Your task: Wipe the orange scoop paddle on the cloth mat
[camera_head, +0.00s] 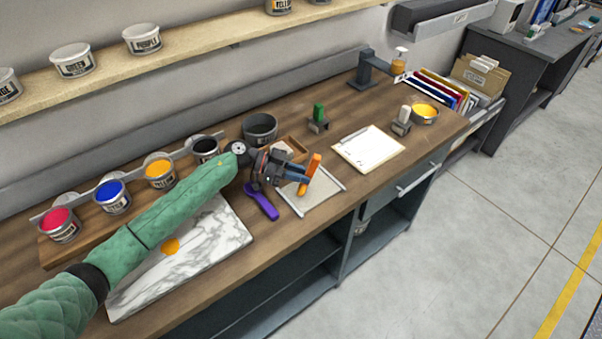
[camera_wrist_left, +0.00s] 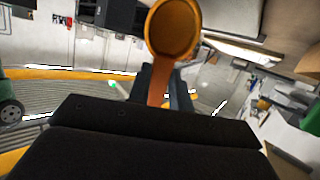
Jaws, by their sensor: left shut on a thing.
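My left gripper (camera_head: 300,172) is shut on the orange scoop paddle (camera_head: 313,166) and appears above the cloth mat. In the left wrist view the paddle's round orange bowl (camera_wrist_left: 173,30) points away from the fingers (camera_wrist_left: 164,88), which pinch its handle. The cloth mat (camera_head: 322,199) is a pale grey sheet with bars along its edges, near the front of the bench. The gripper hides part of it. I cannot tell whether the paddle touches the mat. My right gripper is not in view.
A purple paddle (camera_head: 262,203) lies just left of the mat. A marble slab (camera_head: 215,235) bears an orange ink patch (camera_head: 170,246). Ink cans, including a yellow one (camera_head: 160,171), line the rack behind.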

